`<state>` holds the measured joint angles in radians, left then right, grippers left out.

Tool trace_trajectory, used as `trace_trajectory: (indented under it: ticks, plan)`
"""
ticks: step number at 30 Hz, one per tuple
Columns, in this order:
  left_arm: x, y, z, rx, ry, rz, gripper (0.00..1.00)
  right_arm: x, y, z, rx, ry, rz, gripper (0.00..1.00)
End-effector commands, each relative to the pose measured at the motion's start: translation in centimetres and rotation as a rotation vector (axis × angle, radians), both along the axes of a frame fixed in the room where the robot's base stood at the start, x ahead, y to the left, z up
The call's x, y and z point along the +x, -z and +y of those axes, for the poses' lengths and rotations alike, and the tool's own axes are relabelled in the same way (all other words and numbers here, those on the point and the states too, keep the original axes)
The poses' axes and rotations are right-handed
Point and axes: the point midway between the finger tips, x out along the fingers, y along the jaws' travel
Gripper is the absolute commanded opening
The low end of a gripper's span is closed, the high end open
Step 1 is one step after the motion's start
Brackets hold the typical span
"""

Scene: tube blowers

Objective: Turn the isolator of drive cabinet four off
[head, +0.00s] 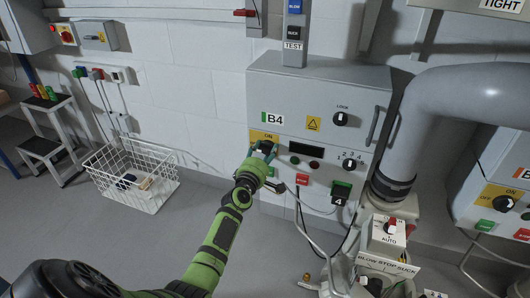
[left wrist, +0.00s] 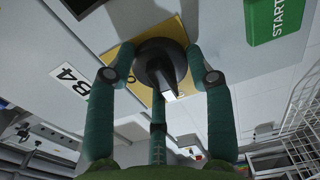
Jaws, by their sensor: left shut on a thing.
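The grey drive cabinet marked B4 (head: 345,77) is on the wall in the middle of the head view. Its isolator has a yellow plate (head: 257,135) at the left, with ON readable on top. The rest of the plate and most of the knob are hidden by my left gripper (head: 264,151). In the left wrist view the black isolator knob (left wrist: 157,62) stands out from the yellow plate (left wrist: 124,58). The green fingers of my left gripper (left wrist: 165,80) are shut around the knob. I cannot tell the knob's setting for certain. My right gripper is not in view.
A thick grey pipe (head: 420,110) stands to the right. A white wire basket (head: 135,180) is on the floor at left.

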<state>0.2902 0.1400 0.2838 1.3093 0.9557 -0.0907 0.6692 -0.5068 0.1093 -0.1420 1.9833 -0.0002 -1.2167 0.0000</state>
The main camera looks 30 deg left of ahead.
Motion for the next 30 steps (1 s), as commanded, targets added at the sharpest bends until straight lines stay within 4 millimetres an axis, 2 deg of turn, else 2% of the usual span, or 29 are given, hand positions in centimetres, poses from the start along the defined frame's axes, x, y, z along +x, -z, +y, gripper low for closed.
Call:
trace_trajectory:
  ticks: [1,14,15,16,26,30]
  plan:
    - [0.08,0.34,-0.56,-0.01,0.012,0.006,0.2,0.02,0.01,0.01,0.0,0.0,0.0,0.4]
    - [0.11,0.3,-0.62,-0.017,0.013,0.004,0.2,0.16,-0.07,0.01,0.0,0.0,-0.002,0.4]
    - [0.11,0.3,-0.63,-0.017,0.013,0.004,0.65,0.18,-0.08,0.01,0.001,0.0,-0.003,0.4]
    - [0.11,0.29,-0.62,-0.017,0.013,0.004,0.76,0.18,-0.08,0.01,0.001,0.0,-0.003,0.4]
    - [0.03,0.08,-0.26,-0.013,0.005,-0.001,0.76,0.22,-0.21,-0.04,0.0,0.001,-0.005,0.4]
    - [-0.61,0.16,-0.46,-0.013,0.005,-0.001,0.76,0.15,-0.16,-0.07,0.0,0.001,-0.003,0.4]
